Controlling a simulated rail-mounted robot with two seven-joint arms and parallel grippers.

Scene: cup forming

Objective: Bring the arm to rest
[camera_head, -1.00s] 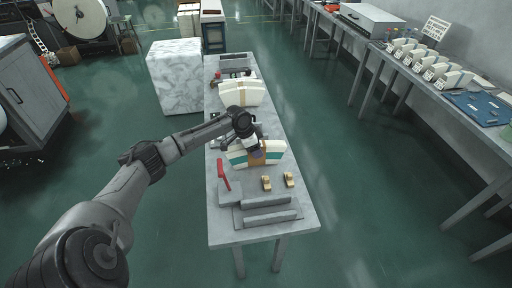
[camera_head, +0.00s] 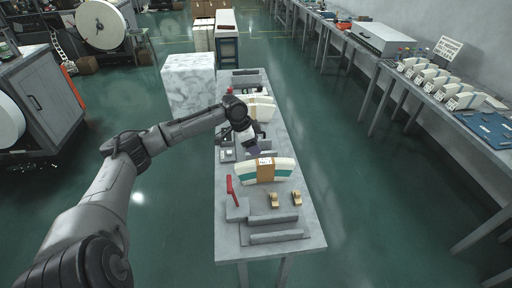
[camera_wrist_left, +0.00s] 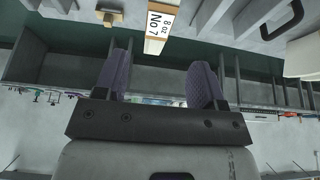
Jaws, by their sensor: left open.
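My left gripper (camera_head: 252,147) hangs above the grey table (camera_head: 305,205), behind a fan-shaped white and green stack (camera_head: 283,172) with a brown band. The stack stands on the table, apart from the gripper. In the left wrist view the two purple-padded fingers (camera_wrist_left: 161,78) are apart with nothing between them. A label reading "8 oz No 7" (camera_wrist_left: 159,20) shows beyond them at the top of that view. My right gripper is not in view.
Another banded white stack (camera_head: 262,106) stands farther back on the table. A red upright piece (camera_head: 230,186), two small tan pieces (camera_head: 274,200) and grey blocks (camera_head: 275,237) sit at the near end. A marble block (camera_head: 190,82) stands left of the table. Open green floor lies to the right.

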